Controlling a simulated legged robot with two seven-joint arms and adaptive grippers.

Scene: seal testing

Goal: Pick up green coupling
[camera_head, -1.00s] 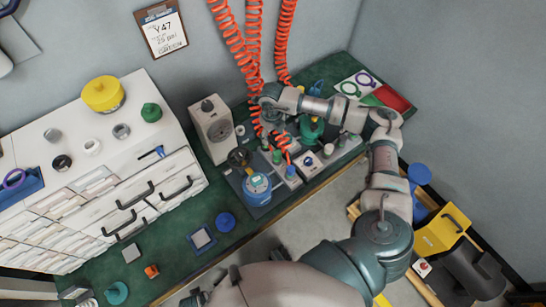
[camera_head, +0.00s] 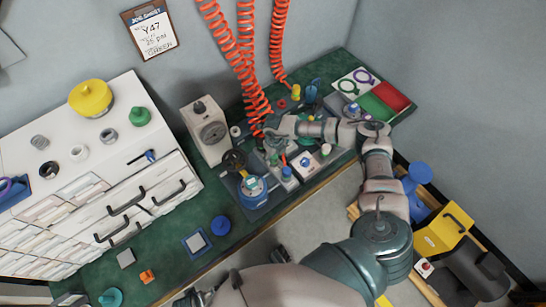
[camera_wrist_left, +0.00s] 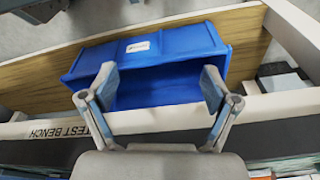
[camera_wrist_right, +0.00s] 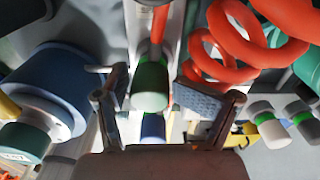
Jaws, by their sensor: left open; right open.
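The green coupling (camera_wrist_right: 150,85) hangs on a red hose in the right wrist view, between the two fingers of my right gripper (camera_wrist_right: 158,98). The fingers are open on either side of it, and I cannot tell if either touches it. In the head view my right gripper (camera_head: 268,140) is over the row of fittings at the back of the bench, and its fingertips are partly hidden among hose and parts. My left gripper (camera_wrist_left: 160,85) is open and empty in the left wrist view, in front of a blue bin (camera_wrist_left: 150,50).
A blue cylindrical device (camera_wrist_right: 55,95) stands close left of my right gripper. Coiled red hoses (camera_head: 240,50) hang down beside it. Other couplings with green bands (camera_wrist_right: 270,125) are at right.

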